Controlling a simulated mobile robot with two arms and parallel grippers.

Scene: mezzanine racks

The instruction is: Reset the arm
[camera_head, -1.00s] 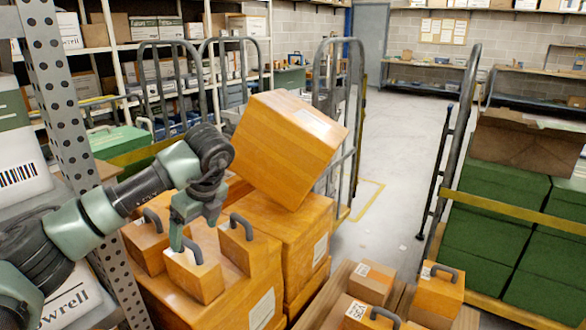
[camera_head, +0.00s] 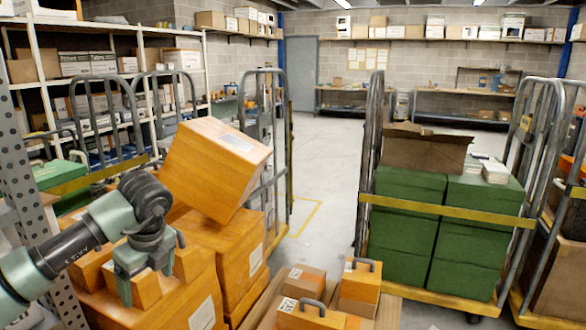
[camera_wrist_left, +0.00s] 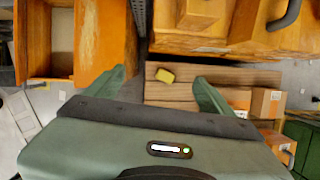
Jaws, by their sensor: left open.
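My left gripper (camera_head: 145,275) hangs fingers-down over the orange boxes at the lower left of the head view. In the left wrist view its two green fingers (camera_wrist_left: 160,80) are spread apart with nothing between them. An orange box with a handle (camera_head: 146,290) is partly hidden behind the gripper in the head view. A large orange box (camera_head: 215,165) lies tilted on the stack just behind and right of it. My right gripper is in neither view.
A cart with green boxes (camera_head: 408,190) stands at the right. A perforated grey post (camera_head: 65,300) rises close to my left arm. The aisle floor (camera_head: 325,170) is clear.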

